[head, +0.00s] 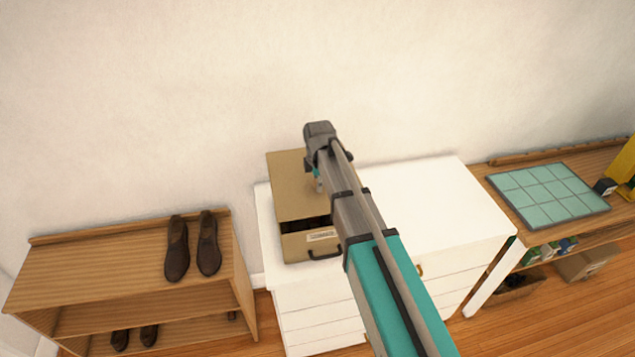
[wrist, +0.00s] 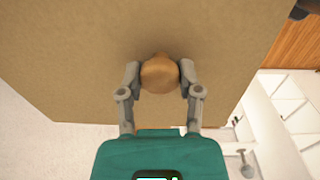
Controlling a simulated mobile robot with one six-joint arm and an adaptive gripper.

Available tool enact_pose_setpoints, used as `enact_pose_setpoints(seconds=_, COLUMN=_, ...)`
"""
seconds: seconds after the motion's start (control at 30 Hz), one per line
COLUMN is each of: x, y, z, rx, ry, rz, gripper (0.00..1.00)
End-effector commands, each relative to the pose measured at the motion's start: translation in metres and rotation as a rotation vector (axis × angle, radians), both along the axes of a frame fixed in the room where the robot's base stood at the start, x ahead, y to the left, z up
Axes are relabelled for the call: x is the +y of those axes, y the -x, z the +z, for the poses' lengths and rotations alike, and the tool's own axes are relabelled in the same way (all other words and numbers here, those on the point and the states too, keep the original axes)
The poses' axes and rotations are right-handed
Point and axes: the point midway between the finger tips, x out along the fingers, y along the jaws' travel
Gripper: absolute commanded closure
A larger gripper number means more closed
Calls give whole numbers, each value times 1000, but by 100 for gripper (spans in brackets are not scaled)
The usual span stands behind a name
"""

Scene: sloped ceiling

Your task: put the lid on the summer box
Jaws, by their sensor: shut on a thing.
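The summer box (head: 297,247) is a tan box with a small label and a dark handle on its front, standing on the left part of the white drawer unit. The label is too small to read. The lid (head: 290,180) is a flat tan panel over the box, with a dark opening showing at the front edge. My gripper (wrist: 160,78) is shut on the lid's round wooden knob (wrist: 160,74). In the head view my arm hides the right side of the lid and box. I cannot tell whether the lid touches the rim.
The white drawer unit (head: 440,200) has a clear top to the right. A low wooden shelf (head: 100,265) with brown shoes (head: 190,245) stands at left. A wooden bench with a teal gridded panel (head: 548,193) stands at right. The wall is close behind.

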Motion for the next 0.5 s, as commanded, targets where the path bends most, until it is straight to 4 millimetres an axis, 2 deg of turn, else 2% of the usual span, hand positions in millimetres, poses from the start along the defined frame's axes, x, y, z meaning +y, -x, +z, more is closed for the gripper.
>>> enact_pose_setpoints(seconds=0.5, x=0, y=0, z=-28, rx=1, ry=0, rz=0, gripper=100)
